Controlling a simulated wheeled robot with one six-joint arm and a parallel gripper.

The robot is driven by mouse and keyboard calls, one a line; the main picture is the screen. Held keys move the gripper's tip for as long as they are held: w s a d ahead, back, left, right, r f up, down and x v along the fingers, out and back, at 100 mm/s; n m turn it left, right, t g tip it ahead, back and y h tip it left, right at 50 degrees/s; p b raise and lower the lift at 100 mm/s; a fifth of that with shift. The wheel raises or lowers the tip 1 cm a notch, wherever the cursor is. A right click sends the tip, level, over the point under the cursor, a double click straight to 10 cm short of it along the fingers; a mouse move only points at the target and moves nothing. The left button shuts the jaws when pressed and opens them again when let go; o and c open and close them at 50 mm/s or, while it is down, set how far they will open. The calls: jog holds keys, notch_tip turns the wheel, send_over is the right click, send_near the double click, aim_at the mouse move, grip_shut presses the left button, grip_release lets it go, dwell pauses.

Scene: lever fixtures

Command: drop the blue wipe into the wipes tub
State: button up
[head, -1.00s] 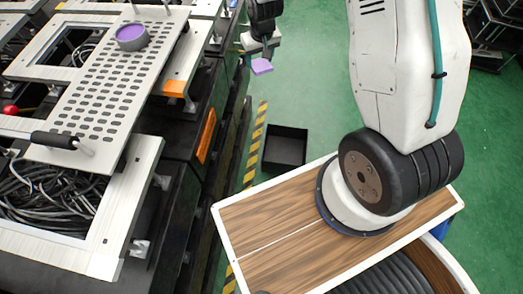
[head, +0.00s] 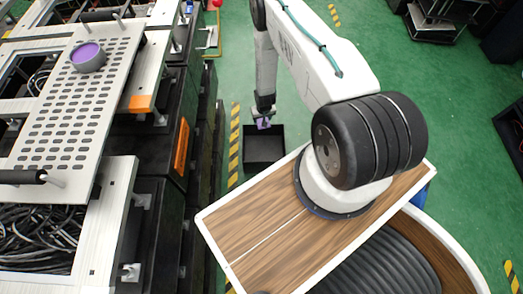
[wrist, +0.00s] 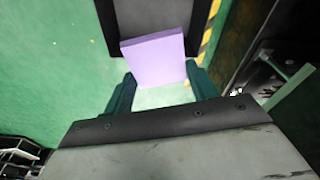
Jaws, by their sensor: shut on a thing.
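A flat purple square wipe, the only wipe I can see and not clearly blue, is held in my gripper (head: 264,116). The wipe (head: 263,123) shows small in the head view, at the far edge of a black open tub (head: 265,153) on the green floor. In the wrist view, my gripper (wrist: 160,74) has its two dark teal fingers on either side of the wipe (wrist: 157,58), shut on it. The tub (wrist: 201,22) lies beyond the wipe there, its inside partly hidden by it. The gap between wipe and tub is hard to judge.
A perforated plate (head: 75,120) with a round grey, purple-topped piece (head: 88,57) and a black-handled lever (head: 25,177) covers the bench at left. A yellow-black floor stripe (head: 234,150) runs beside the tub.

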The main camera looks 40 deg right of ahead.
notch_tip(320, 180, down, 10)
jog(key=s, duration=0.2)
jog(key=shift+s+d+f, duration=0.25)
jog(key=shift+s+d, duration=0.15)
jog(key=o, duration=1.3)
jog(key=shift+r, duration=0.1)
jog(key=r, duration=0.5)
jog(key=s+r, duration=0.1)
jog(key=r, duration=0.1)
jog(key=shift+s+a+r, duration=0.1)
jog(key=shift+a+r, duration=0.15)
jog(key=shift+r, duration=0.05)
